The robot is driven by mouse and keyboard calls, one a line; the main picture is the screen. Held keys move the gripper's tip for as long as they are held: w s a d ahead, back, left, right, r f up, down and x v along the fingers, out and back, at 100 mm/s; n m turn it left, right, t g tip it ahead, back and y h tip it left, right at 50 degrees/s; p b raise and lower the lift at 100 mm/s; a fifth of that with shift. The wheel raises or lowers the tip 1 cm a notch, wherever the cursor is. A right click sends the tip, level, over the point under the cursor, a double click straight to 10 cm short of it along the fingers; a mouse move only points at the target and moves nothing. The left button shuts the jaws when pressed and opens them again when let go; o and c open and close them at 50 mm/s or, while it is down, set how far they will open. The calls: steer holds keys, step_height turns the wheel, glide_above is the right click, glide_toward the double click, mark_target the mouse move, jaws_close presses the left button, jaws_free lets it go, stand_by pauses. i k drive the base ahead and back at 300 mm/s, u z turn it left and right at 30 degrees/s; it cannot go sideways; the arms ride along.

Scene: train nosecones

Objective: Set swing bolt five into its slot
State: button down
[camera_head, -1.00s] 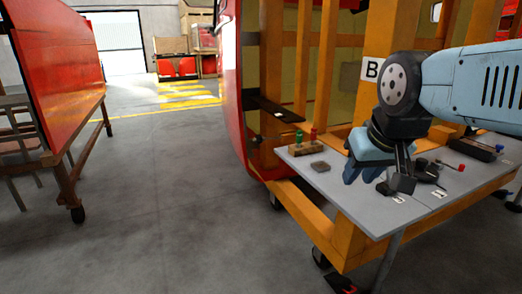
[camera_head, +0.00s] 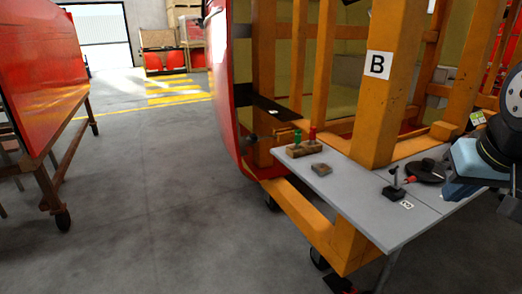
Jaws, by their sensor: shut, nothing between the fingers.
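I cannot tell for sure which thing is swing bolt five, and no slot for it can be made out. A small dark knobbed part (camera_head: 251,138) shows at the orange frame on the left, too small to identify. A black upright clamp-like tool (camera_head: 394,187) with a red tip stands on the grey table (camera_head: 371,212). My gripper (camera_head: 461,190) is at the right edge, over the table's right part, shut with nothing seen in it. It is partly cut off and hidden by my wrist.
A black disc (camera_head: 427,170) lies near my gripper. Orange post B (camera_head: 388,95) rises behind the table.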

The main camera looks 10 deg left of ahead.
mark_target(263, 137)
steer(key=u, duration=0.1)
steer(key=k, duration=1.25)
steer(key=u, duration=0.65)
steer(key=i, duration=1)
steer(key=z, duration=0.05)
